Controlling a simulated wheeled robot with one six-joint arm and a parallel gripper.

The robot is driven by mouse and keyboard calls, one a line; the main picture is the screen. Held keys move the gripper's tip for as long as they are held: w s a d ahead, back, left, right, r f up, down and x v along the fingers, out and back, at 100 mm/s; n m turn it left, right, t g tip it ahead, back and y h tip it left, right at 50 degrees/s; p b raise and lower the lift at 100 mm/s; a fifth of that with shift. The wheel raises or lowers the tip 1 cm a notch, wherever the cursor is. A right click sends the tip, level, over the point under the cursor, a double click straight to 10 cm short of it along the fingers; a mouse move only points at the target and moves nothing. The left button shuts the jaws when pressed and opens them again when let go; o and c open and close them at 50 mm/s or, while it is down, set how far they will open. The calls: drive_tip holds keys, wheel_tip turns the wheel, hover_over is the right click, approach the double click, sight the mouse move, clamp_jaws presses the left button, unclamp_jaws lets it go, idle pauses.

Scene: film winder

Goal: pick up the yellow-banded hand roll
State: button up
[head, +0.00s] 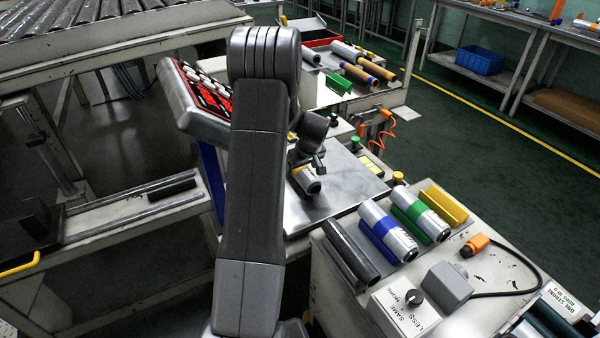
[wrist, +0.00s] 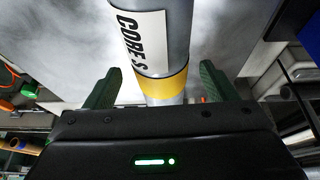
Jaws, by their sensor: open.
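The yellow-banded hand roll (head: 307,182) lies on the metal plate (head: 345,185) in the head view, partly hidden by my wrist. In the wrist view the roll (wrist: 168,35) is silver-grey with a white label reading "CORE S", and its yellow band (wrist: 163,89) is close to my palm. My gripper (wrist: 160,67) is open, one green finger on each side of the roll near the band. Gaps show between both fingers and the roll. In the head view my gripper (head: 308,160) is just over the roll, its fingers hard to make out.
A red-and-black panel (head: 205,95) stands left of my arm. More rolls (head: 360,72) lie behind.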

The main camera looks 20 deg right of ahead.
drive_tip(key=shift+w+a+f, duration=0.1)
drive_tip(key=shift+w+f, duration=0.05)
drive_tip(key=shift+f, duration=0.45)
drive_tip(key=c, duration=1.2)
